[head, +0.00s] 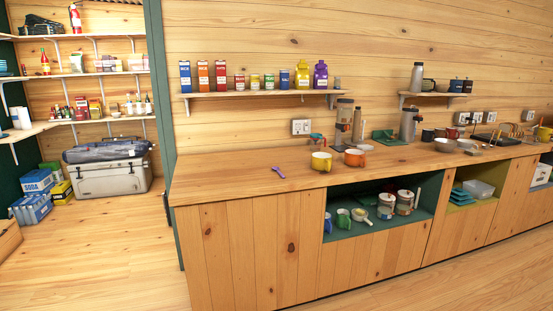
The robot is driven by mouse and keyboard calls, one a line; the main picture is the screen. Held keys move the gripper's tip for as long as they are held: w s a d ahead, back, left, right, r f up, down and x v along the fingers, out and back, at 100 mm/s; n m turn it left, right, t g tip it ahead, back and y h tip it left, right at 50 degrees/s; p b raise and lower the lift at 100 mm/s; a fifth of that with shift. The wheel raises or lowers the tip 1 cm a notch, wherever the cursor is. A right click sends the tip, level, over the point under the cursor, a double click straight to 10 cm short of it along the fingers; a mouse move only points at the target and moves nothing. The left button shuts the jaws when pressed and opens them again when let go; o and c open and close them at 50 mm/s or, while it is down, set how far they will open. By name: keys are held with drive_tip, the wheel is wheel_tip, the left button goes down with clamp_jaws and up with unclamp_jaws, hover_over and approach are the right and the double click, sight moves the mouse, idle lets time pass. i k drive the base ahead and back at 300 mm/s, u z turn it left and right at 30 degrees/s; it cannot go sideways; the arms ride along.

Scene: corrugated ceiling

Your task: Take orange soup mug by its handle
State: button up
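The orange soup mug (355,158) stands upright on the wooden counter (235,176), near its front edge and above the open green shelf. It is small in the head view; its handle seems to face the front, but I cannot tell its exact direction. A yellow mug (321,162) stands just to its left, with a small gap between them. My gripper is not in view.
A purple spoon (278,172) lies left of the mugs. A blender or coffee grinder (343,122) and a tall canister (358,125) stand behind them. A white bowl (445,145) is farther right. The counter's left end and the floor in front (130,265) are clear.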

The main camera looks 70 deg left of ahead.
sight(354, 157)
drive_tip(key=u, duration=0.9)
drive_tip(key=i, duration=0.35)
drive_tip(key=u, duration=0.75)
drive_tip(key=i, duration=0.65)
drive_tip(key=u, duration=0.3)
drive_tip(key=i, duration=2)
drive_tip(key=u, duration=0.5)
drive_tip(key=i, duration=0.6)
drive_tip(key=u, duration=0.4)
